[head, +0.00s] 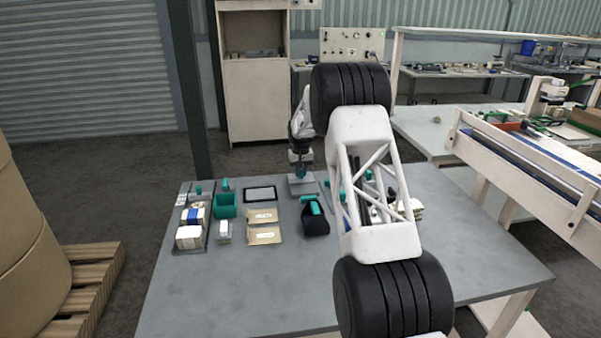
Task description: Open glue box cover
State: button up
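My gripper (300,168) hangs at the far edge of the grey table, pointing down, dark and small in the view. Below it is a small pale grey box-like thing (302,186) with a teal part at its top. I cannot tell whether this is the glue box or its cover. The fingers are too small to show whether they are open, shut or touching it. A teal open-topped container (226,206) stands to the left, and a black item with a teal top (314,217) stands nearer. My arm hides part of the table to the right.
The grey table (230,290) is bare along its front. Tan packets (264,236), a dark-framed panel (260,194) and white stacks (189,237) lie on its left half. Teal and white items show behind my arm. A conveyor-like bench (530,165) stands at the right.

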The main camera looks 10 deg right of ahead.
aim_at(304, 188)
jog(key=shift+s, duration=0.1)
grip_shut()
jog(key=shift+s+r, duration=0.1)
jog(key=shift+s, duration=3.65)
jog(key=o, duration=0.8)
grip_release()
notch_tip(304, 188, up, 8)
